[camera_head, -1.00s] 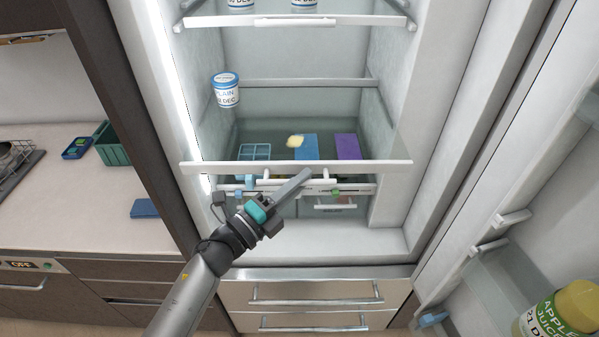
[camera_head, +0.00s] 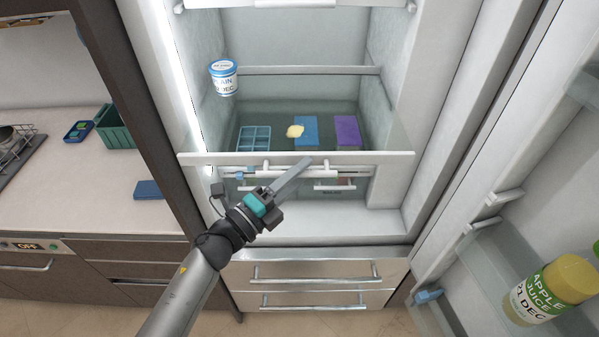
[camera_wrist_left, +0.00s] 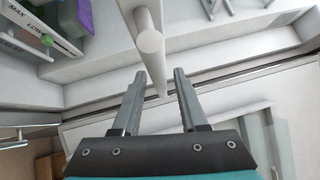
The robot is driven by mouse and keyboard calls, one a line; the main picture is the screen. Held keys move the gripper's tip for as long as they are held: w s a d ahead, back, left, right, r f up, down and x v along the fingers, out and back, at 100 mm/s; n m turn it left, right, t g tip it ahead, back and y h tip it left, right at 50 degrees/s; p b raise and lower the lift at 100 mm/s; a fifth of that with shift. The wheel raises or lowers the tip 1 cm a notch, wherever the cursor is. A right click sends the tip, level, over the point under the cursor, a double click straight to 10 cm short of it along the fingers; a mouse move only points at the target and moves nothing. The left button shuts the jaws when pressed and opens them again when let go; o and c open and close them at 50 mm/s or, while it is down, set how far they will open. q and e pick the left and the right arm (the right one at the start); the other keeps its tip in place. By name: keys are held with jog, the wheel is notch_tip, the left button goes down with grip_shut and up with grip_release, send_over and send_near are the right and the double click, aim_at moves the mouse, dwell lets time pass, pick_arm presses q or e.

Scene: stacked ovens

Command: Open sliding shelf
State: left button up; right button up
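The sliding shelf is a glass sheet in the fridge with a white front rim (camera_head: 230,159). A white bar handle (camera_head: 322,174) hangs below this rim. My left gripper (camera_head: 306,164) is at the handle, its fingers pointing up and to the right. In the left wrist view, the rounded end of a white bar, apparently the handle (camera_wrist_left: 150,43), lies between the two fingertips (camera_wrist_left: 160,78). The fingers are apart, with gaps on both sides of the bar, so contact does not show. My right gripper is not in view.
A blue tray (camera_head: 254,138), a blue block (camera_head: 306,130), a purple block (camera_head: 347,130) and a yellow item (camera_head: 295,131) lie inside the fridge. A white tub (camera_head: 224,78) stands behind left. The open door at right holds a juice bottle (camera_head: 548,290).

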pick_arm(q)
jog(key=shift+b+v, duration=1.65)
jog(key=shift+v, duration=6)
